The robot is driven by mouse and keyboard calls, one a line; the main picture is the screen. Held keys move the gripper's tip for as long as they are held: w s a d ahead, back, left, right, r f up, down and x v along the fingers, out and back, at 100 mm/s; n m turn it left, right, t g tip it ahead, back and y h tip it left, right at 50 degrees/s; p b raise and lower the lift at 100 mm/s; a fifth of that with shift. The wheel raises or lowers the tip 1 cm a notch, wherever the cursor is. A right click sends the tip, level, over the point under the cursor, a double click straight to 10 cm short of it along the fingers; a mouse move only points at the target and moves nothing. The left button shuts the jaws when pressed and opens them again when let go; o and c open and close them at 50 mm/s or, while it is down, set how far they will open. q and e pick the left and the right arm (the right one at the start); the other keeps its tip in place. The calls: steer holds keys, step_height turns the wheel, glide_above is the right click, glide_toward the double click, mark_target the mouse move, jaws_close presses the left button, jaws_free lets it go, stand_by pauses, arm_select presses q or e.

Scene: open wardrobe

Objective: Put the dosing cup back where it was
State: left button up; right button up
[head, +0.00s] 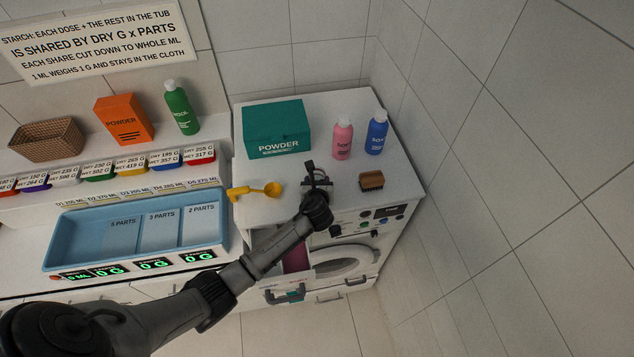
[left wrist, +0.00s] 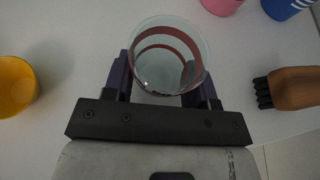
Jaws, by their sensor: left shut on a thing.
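The dosing cup (left wrist: 166,60) is a clear cup with a reddish-brown band, seen from above in the left wrist view. My left gripper (left wrist: 163,85) is shut on it, with one finger on each side. In the head view my left gripper (head: 316,180) is at the white top of the washing machine (head: 350,100), between the yellow scoop and the brush. The cup is hard to make out there. I cannot tell whether its base touches the top. My right gripper is not in view.
A yellow scoop (head: 256,190) lies left of the gripper and a brown brush (head: 371,180) lies right. A teal powder box (head: 277,129), a pink bottle (head: 342,138) and a blue bottle (head: 376,133) stand behind. A blue tray (head: 80,229) is at the left.

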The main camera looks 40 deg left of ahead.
arm_select(q)
steer(key=shift+f, duration=0.15)
steer(key=o, duration=1)
steer(key=shift+s+d+r, duration=0.15)
steer(key=shift+r, duration=0.15)
steer(key=v, duration=1.1)
steer(key=shift+s+d+f+n+g+h, duration=0.5)
steer(key=shift+s+d+n+g+h, duration=0.75)
steer(key=shift+s+n, duration=3.4)
steer(key=shift+s+d+f+n+g+h, duration=0.75)
steer(key=shift+s+d+n+h, duration=0.8)
steer(key=shift+s+n, duration=3.1)
steer(key=shift+s+d+f+n+g+h, duration=0.3)
steer(key=shift+s+d+n+g+h, duration=1.05)
steer(key=shift+s+n, duration=3.3)
